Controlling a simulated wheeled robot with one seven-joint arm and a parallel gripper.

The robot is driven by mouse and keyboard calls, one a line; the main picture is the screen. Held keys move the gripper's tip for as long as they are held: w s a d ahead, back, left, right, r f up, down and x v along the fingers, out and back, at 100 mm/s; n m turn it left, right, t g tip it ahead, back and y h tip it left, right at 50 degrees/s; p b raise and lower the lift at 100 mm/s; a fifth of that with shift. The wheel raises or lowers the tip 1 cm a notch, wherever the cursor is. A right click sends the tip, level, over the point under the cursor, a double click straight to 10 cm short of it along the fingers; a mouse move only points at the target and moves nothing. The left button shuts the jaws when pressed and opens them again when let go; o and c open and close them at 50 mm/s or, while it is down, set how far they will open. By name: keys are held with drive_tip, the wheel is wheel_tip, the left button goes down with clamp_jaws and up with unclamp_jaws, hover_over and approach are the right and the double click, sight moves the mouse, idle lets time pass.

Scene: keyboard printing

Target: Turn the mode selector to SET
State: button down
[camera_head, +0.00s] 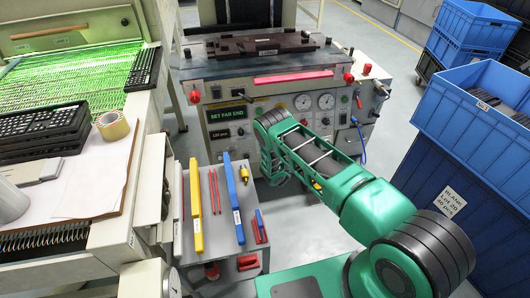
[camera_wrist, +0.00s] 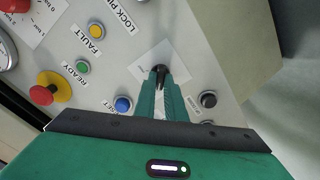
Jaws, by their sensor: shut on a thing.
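In the wrist view, a small black selector knob (camera_wrist: 160,70) stands on a pale plate on the grey panel. My gripper (camera_wrist: 161,82) is shut on this knob, with its two green fingers close together around it. The fingers hide part of the plate, so I cannot read the selector's position marks or tell which way it points. In the head view, my green arm reaches to the front of the machine (camera_head: 335,130). The fingertips and the knob are hidden there.
Near the knob sit a blue button (camera_wrist: 123,104), a green READY light (camera_wrist: 83,67), a yellow FAULT light (camera_wrist: 96,31), a red mushroom button (camera_wrist: 49,88) and a black button (camera_wrist: 208,99). A display (camera_head: 227,114) reads SET FAR END. Blue crates (camera_head: 470,115) stand at right.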

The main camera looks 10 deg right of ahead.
drive_tip(key=shift+s+a+f, duration=0.1)
drive_tip(key=shift+a, duration=0.1)
drive_tip(key=c, duration=1.8)
unclamp_jaws()
drive_tip(key=shift+d, duration=0.1)
drive_tip(key=shift+v, duration=5.25)
